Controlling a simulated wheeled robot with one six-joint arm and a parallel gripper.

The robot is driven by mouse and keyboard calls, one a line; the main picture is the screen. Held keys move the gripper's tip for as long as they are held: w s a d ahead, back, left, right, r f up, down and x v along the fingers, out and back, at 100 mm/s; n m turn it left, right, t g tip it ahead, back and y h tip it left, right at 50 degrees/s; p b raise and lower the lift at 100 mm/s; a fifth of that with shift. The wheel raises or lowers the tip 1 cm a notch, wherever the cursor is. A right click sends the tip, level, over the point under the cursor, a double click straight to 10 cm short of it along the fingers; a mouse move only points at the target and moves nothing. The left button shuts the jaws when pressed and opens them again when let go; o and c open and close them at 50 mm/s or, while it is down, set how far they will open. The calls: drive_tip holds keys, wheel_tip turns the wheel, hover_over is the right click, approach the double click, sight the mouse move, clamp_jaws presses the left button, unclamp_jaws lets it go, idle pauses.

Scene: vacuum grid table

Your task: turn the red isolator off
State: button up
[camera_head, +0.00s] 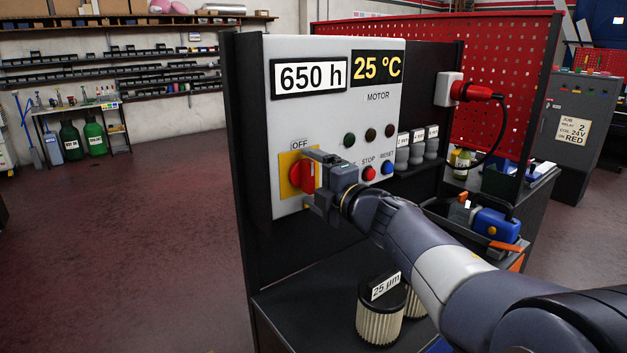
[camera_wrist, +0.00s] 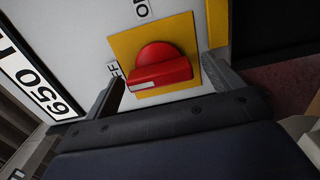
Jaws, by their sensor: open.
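The red isolator (camera_head: 302,175) is a rotary knob on a yellow plate (camera_head: 285,181) at the lower left of the grey panel, under an "OFF" label. In the wrist view, the red knob (camera_wrist: 160,68) sits between the two fingers, with its white-marked handle toward the gripper and the "ON" and "OFF" labels partly visible. My gripper (camera_head: 317,178) is at the knob, and in the wrist view its fingers (camera_wrist: 165,85) are spread on either side of it with gaps. My gripper hides part of the knob's right side in the head view.
The panel (camera_head: 335,120) carries displays, lamps, a red stop button (camera_head: 368,173) and a blue reset button (camera_head: 387,167) close to my wrist. A red plug with cable (camera_head: 475,92) is at right. Filters (camera_head: 380,312) stand on the bench below my arm.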

drive_tip(key=v, duration=1)
drive_tip(key=shift+s+d, duration=0.25)
drive_tip(key=shift+s, duration=0.1)
drive_tip(key=shift+w, duration=0.1)
drive_tip(key=x, duration=1.1)
drive_tip(key=shift+s+d, duration=0.1)
drive_tip(key=shift+s, duration=0.1)
